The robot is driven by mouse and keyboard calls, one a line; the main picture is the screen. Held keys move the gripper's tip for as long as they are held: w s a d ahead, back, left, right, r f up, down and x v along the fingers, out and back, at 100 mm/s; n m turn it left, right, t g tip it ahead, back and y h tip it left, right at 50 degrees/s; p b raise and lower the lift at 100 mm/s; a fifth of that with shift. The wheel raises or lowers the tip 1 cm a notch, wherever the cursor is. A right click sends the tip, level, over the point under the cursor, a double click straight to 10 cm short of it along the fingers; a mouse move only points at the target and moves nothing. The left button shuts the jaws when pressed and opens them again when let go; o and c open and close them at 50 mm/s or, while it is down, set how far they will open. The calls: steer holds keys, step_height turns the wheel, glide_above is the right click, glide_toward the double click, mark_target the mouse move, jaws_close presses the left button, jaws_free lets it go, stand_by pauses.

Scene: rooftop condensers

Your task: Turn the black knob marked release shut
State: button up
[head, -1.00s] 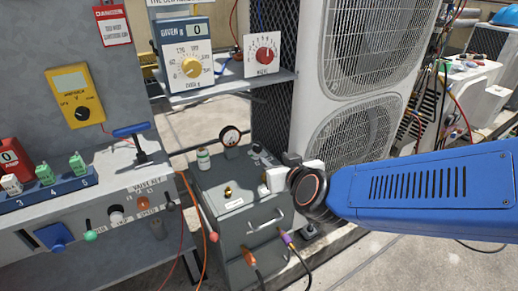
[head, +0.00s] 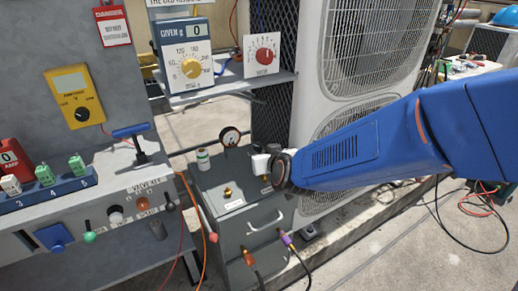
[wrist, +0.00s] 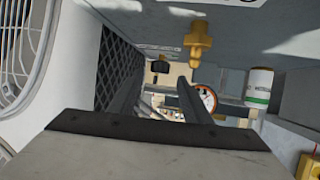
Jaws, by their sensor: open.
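My gripper (head: 262,163) is at the far right part of the grey box's top (head: 235,187) in the head view. In the wrist view its two dark fingers (wrist: 160,78) are apart, with nothing held between them. A small black knob (wrist: 160,67) shows beyond the fingers, in line with the gap between them and apart from them. No release marking on it can be read. In the head view my gripper and arm hide that part of the box top.
A round gauge (head: 230,137) and a white bottle (head: 203,159) stand at the box's back. The white condenser (head: 345,60) rises behind my arm. Cables hang at the box's front.

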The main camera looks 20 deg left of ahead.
mark_target(258, 147)
steer(key=shift+x, duration=2.3)
steer(key=c, duration=1)
